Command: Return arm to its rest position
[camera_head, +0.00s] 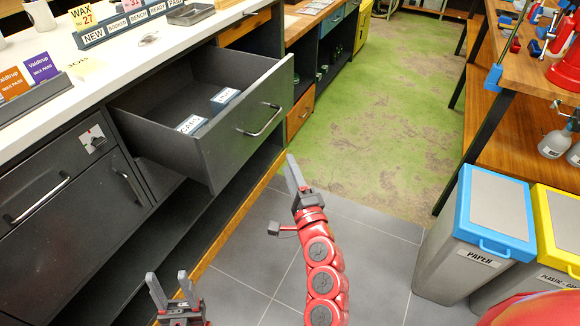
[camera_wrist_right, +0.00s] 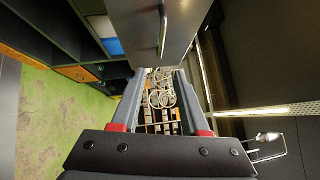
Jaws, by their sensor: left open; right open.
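My right arm (camera_head: 322,268) is red and reaches up the picture from the bottom of the head view. Its gripper (camera_head: 294,175) is beside the right end of the open drawer's front, apart from the handle as far as I can tell. In the right wrist view this gripper (camera_wrist_right: 160,76) is open, with nothing between its fingers; the drawer's front (camera_wrist_right: 150,25) and handle are just beyond them. My left gripper (camera_head: 172,288) is open and empty at the lower left, near the lower shelf's edge.
The grey drawer (camera_head: 220,142) stands pulled out under the white counter (camera_head: 60,42), with two small labelled boxes (camera_head: 208,110) inside. A blue-lidded paper bin (camera_head: 490,225) and a yellow-lidded bin (camera_head: 560,235) stand at right. The grey tiled floor (camera_head: 385,245) between is clear.

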